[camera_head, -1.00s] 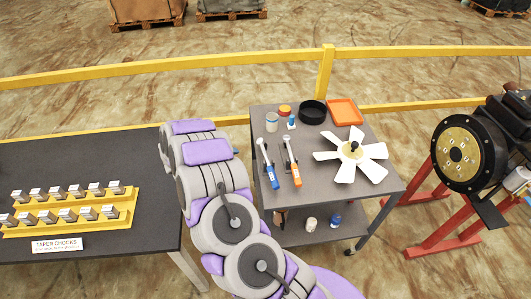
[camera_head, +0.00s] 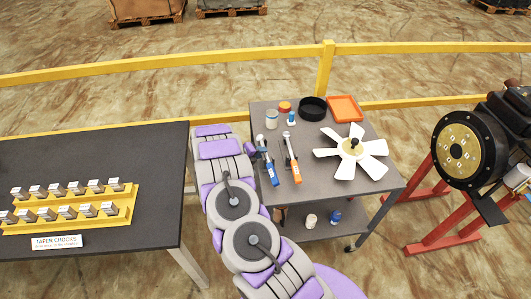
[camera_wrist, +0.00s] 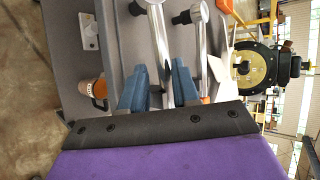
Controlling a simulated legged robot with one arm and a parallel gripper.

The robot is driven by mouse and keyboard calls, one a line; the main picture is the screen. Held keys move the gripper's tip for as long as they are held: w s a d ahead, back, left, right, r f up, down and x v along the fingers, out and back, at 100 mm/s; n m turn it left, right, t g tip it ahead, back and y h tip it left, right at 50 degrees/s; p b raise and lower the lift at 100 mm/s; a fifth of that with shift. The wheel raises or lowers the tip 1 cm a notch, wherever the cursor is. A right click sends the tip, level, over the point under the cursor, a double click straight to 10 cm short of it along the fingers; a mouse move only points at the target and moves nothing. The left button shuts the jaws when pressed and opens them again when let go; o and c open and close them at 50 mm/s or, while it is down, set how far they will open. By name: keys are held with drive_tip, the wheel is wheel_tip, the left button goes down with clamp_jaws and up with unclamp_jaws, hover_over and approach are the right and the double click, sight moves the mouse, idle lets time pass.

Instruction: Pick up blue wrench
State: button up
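The blue wrench (camera_head: 273,176) lies on the grey cart, its blue handle toward the near edge. In the wrist view its silver shaft (camera_wrist: 159,45) runs between the two blue-grey fingers of my gripper (camera_wrist: 158,74). My gripper looks open around the wrench, one finger on each side; contact is not clear. The wrench's lower part is hidden by the gripper body. In the head view my arm reaches the cart's left edge and the fingertips are hard to make out.
The orange wrench (camera_head: 294,170) lies close to the right; its shaft (camera_wrist: 204,48) shows beside the right finger. A white fan (camera_head: 345,168), black bowl (camera_head: 312,107) and orange tray (camera_head: 345,107) share the cart (camera_head: 335,195). A dark table (camera_head: 110,155) stands left.

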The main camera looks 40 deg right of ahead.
drive_tip(key=x, duration=0.4)
drive_tip(key=shift+s+b, duration=0.3)
drive_tip(key=shift+d+f, duration=0.3)
drive_tip(key=shift+d, duration=0.3)
drive_tip(key=shift+c, duration=0.3)
clamp_jaws()
